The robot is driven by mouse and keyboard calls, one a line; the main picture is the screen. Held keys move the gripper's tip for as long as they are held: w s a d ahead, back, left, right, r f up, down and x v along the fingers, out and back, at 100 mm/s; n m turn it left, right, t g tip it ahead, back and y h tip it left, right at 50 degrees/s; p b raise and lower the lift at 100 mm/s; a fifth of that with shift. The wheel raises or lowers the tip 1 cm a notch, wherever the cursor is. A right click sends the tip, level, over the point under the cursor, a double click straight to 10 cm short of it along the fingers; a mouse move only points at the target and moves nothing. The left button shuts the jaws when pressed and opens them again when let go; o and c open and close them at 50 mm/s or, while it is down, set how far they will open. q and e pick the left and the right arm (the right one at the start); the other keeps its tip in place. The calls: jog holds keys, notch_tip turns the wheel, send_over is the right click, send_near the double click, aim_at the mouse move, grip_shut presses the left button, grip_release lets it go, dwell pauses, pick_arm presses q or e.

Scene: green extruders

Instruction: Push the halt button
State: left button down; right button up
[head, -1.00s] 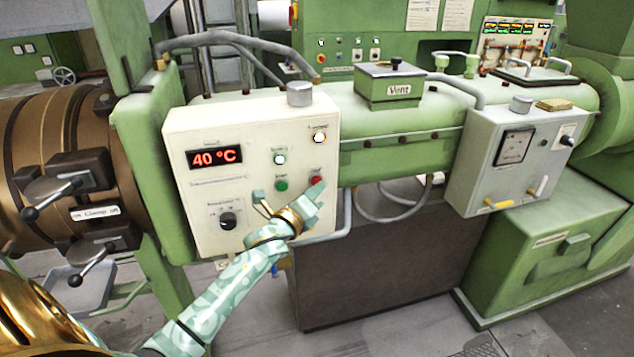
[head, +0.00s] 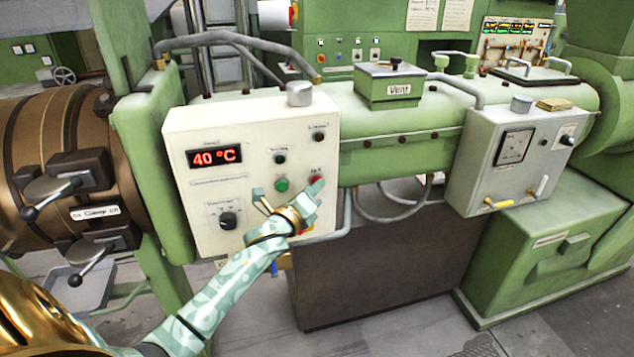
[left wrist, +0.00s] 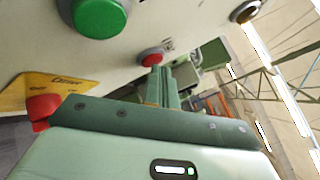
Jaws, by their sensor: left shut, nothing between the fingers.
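A white control box (head: 205,130) on the green extruder carries a green button (head: 281,184) and, to its right, a small red button (head: 313,179). The red button has a small label that I cannot read for sure. My left gripper (head: 317,190) is shut and empty, its tips at the red button and partly covering it. In the left wrist view, the closed fingers (left wrist: 159,75) reach up to the red button (left wrist: 150,61); they look at or against its edge, but I cannot tell how hard. The green button (left wrist: 100,15) is at upper left there. My right gripper is out of view.
A larger red knob (left wrist: 42,107) beside a yellow plate (left wrist: 55,88) sits lower on the box. The display (head: 214,157) reads 40 °C. A rotary knob (head: 228,220) is at lower left. Two lamps (head: 279,158) (head: 318,136) are dark. A grey gauge box (head: 480,150) stands to the right.

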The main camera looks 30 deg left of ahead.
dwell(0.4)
pick_arm(q)
jog(key=shift+s+d+p, duration=0.3)
jog(key=shift+s+d, duration=0.2)
jog(key=shift+d, duration=0.05)
jog(key=shift+s+d+p, duration=0.75)
jog(key=shift+s+d, duration=0.9)
jog(key=shift+d, duration=0.25)
